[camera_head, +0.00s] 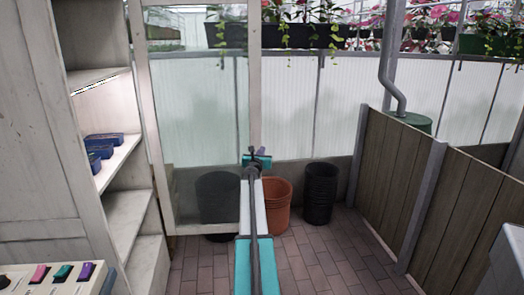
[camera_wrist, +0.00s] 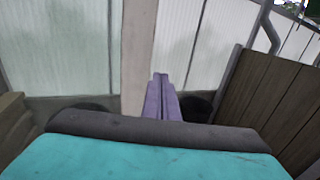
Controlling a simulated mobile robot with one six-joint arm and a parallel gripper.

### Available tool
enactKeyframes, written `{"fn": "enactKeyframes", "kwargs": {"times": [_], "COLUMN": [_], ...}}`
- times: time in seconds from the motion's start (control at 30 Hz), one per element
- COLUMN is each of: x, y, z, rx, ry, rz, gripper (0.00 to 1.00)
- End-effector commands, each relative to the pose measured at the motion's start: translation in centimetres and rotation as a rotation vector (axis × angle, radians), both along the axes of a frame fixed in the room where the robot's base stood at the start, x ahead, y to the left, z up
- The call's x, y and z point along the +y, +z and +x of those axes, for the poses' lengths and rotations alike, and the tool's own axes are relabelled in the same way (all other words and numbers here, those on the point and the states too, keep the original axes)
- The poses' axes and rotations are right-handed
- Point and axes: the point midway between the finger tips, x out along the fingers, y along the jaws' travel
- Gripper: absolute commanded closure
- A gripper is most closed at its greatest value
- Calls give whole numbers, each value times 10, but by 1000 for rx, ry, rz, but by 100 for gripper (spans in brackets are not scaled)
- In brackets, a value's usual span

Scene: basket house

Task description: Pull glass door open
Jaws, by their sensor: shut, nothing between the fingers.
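The glass door (camera_head: 200,110) has a pale frame and a clear pane, with a dark pot showing through its lower part. Its right upright (camera_head: 254,80) also shows in the wrist view (camera_wrist: 138,50), just left of my fingers. My gripper (camera_head: 257,155) is in front of the door's right edge in the head view. In the wrist view my two purple fingers (camera_wrist: 160,78) are together and empty, pointing ahead along the right side of that upright. I cannot tell if they touch it. No door handle can be made out; my arm covers part of the lower edge.
A pale shelf unit (camera_head: 125,165) with blue boxes stands left of the door. A wooden partition (camera_head: 425,190) runs along the right. The brick floor (camera_head: 325,260) between is clear.

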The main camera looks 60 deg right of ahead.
Motion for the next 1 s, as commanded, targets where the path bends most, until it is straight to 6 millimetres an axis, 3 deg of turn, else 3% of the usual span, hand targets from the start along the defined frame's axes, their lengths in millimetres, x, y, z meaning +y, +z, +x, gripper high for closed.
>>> {"fn": "enactKeyframes", "kwargs": {"times": [1.0], "x": [71], "y": [0], "z": [-49], "rx": [0], "ry": [2], "rz": [0], "gripper": [100]}}
